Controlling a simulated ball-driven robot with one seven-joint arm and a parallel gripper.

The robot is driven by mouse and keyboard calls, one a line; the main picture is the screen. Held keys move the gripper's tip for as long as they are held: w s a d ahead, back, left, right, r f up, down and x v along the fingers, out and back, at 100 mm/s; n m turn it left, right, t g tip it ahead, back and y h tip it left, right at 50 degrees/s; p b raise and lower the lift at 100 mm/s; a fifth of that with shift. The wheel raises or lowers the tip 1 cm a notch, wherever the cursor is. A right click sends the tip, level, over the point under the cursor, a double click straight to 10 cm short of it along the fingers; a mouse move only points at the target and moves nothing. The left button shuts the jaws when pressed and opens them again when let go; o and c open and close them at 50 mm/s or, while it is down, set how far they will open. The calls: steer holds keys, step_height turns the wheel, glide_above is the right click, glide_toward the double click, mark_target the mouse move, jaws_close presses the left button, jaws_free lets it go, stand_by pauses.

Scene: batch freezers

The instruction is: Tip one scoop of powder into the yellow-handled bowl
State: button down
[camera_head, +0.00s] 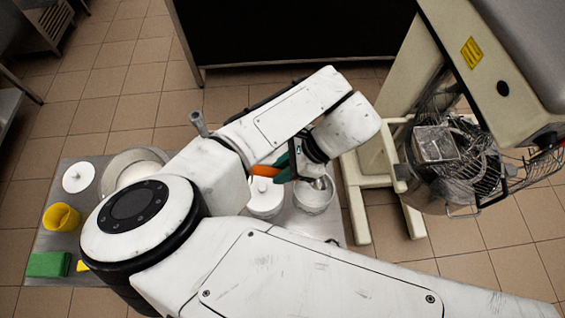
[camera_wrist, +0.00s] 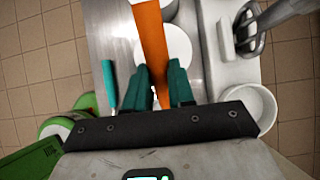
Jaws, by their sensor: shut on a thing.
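My gripper (camera_head: 284,166) is shut on an orange handle (camera_head: 263,171) above the right part of the metal table. In the wrist view the orange handle (camera_wrist: 151,35) stands between the teal fingers of my gripper (camera_wrist: 160,72) and runs out of the top of the picture. Whether a scoop head is on it, and any powder in it, cannot be seen. A wide pale bowl (camera_head: 122,162) stands at the back left of the table, partly hidden by my arm. No yellow handle shows on it, so I cannot tell if it is the yellow-handled bowl.
A white lidded tub (camera_head: 264,203) and a white bucket (camera_head: 313,200) stand below my gripper. A yellow jug (camera_head: 61,217), white lid (camera_head: 78,177) and green block (camera_head: 48,264) are at the left. A caged mixer (camera_head: 455,150) stands right. A teal-handled tool (camera_wrist: 109,85) lies nearby.

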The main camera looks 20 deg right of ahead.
steer(key=f+b, duration=0.2)
steer(key=d+f+b, duration=0.1)
steer(key=f+b, duration=0.1)
steer(key=f, duration=0.1)
steer(key=shift+s+d, duration=0.15)
steer(key=shift+a+h, duration=0.35)
steer(key=shift+h, duration=0.15)
steer(key=shift+r+p, duration=0.55)
steer(key=shift+p, duration=0.3)
steer(key=shift+a+r+p, duration=0.1)
steer(key=shift+r+p, duration=1.2)
steer(key=shift+r, duration=0.25)
steer(key=shift+a+f+g+h, duration=0.15)
steer(key=shift+a+g+h, duration=0.2)
steer(key=shift+g+h, duration=0.05)
steer(key=shift+w+a+r+g+h, duration=0.1)
steer(key=shift+w+a+g+h, duration=0.25)
steer(key=shift+h, duration=0.4)
steer(key=shift+w+a+r+g+h, duration=0.1)
steer(key=shift+a+h, duration=0.3)
steer(key=shift+h, duration=0.35)
